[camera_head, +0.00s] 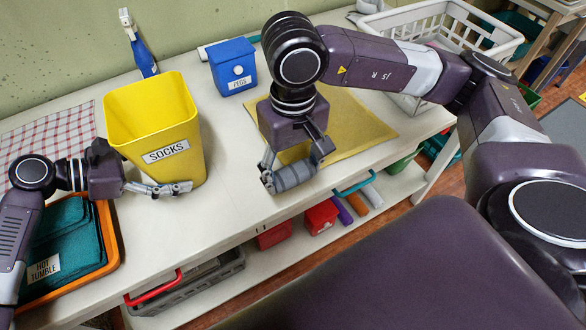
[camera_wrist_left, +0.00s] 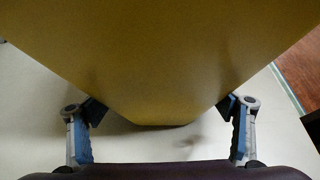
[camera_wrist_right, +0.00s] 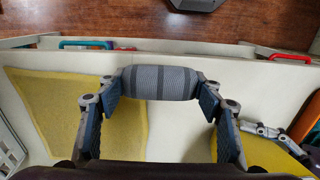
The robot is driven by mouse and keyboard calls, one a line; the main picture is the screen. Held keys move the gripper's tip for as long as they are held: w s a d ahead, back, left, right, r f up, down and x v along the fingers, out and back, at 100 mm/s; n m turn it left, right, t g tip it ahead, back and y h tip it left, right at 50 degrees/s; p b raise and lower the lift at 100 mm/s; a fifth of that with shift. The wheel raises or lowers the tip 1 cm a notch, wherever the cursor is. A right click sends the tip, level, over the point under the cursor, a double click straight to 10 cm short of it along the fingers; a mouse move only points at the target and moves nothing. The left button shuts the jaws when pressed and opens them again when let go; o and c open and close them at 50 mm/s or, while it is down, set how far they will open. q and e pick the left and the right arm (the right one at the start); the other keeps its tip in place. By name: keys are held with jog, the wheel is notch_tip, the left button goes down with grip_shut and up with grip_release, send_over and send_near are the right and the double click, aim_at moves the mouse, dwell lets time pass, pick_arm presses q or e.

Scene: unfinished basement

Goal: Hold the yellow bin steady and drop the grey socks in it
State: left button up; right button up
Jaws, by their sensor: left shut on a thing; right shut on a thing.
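The yellow bin (camera_head: 155,122), labelled SOCKS, stands upright on the white table. My left gripper (camera_head: 160,188) is low at its front side; the left wrist view shows the bin wall (camera_wrist_left: 160,60) between the two fingers, and the gripper is shut on it. The grey rolled socks (camera_head: 293,176) are in my right gripper (camera_head: 290,172), to the right of the bin and apart from it, near the table's front edge. The right wrist view shows the striped sock roll (camera_wrist_right: 160,82) gripped between both fingers. The bin's floor is hidden.
A yellow cloth (camera_head: 362,122) lies right of the socks, with a white basket (camera_head: 440,20) beyond. An orange tray of teal cloths (camera_head: 70,240) sits at left. A lower shelf holds several items.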

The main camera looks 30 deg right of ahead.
pick_arm(q)
jog(key=shift+a, duration=0.1)
pick_arm(e)
jog(key=w+a+r+n, duration=0.1)
jog(key=w+a+r, duration=0.2)
jog(key=a+r, duration=0.75)
jog(key=w+a+r, duration=0.4)
jog(key=a+r, duration=0.3)
jog(key=a, duration=0.7)
jog(key=w+d+r+m, duration=0.4)
jog(key=w+d+m, duration=0.3)
jog(key=w+m, duration=0.35)
notch_tip(320, 180, down, 6)
jog(key=shift+w+d, duration=0.2)
jog(key=shift+n, duration=0.25)
